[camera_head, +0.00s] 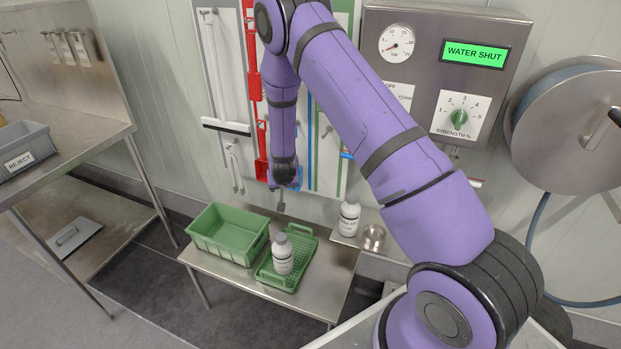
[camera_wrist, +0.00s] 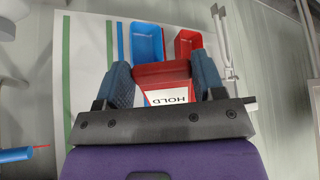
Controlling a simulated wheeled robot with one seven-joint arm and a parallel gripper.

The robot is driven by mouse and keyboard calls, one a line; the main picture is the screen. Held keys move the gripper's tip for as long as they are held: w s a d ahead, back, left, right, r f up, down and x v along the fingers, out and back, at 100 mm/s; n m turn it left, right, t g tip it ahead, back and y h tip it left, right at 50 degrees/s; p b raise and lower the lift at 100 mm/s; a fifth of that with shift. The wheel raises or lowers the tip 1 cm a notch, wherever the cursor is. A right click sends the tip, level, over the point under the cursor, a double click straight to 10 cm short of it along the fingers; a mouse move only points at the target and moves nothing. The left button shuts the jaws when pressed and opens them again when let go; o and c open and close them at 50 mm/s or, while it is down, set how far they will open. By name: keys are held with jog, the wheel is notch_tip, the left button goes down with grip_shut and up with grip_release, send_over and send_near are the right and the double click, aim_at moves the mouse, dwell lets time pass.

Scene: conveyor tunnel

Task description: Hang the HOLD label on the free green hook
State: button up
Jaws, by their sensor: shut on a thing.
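The HOLD label (camera_wrist: 167,97), white with red around it, is between the two blue-grey fingers of my gripper (camera_wrist: 163,82) in the wrist view. Its lettering is upside down there, and its lower part is hidden by the gripper body. In the head view my gripper (camera_head: 285,187) points down in front of the tool board, above the green crates; the label cannot be made out there. The board has a green-outlined section (camera_head: 316,168) at its right, partly behind my arm. A small hook (camera_head: 327,131) shows there; whether it is free is unclear.
Red tools (camera_head: 253,85) hang on the board left of my arm. A green crate (camera_head: 210,252), a green basket (camera_head: 301,279) with a white bottle (camera_head: 282,256), another bottle (camera_head: 348,218) and a metal cup (camera_head: 373,238) stand below. A control box (camera_head: 425,70) and hose reel (camera_head: 570,125) are right.

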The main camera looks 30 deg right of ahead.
jog(key=w+d+m+t+h, duration=0.1)
jog(key=d+m+t+h, duration=0.4)
jog(key=d+h, duration=0.7)
jog(key=shift+d+f+m, duration=0.2)
jog(key=shift+d+m, duration=0.6)
jog(key=shift+d, duration=0.3)
jog(key=shift+w+d, duration=0.15)
jog(key=shift+w, duration=0.05)
jog(key=shift+x, duration=2.6)
jog(key=shift+f, duration=0.85)
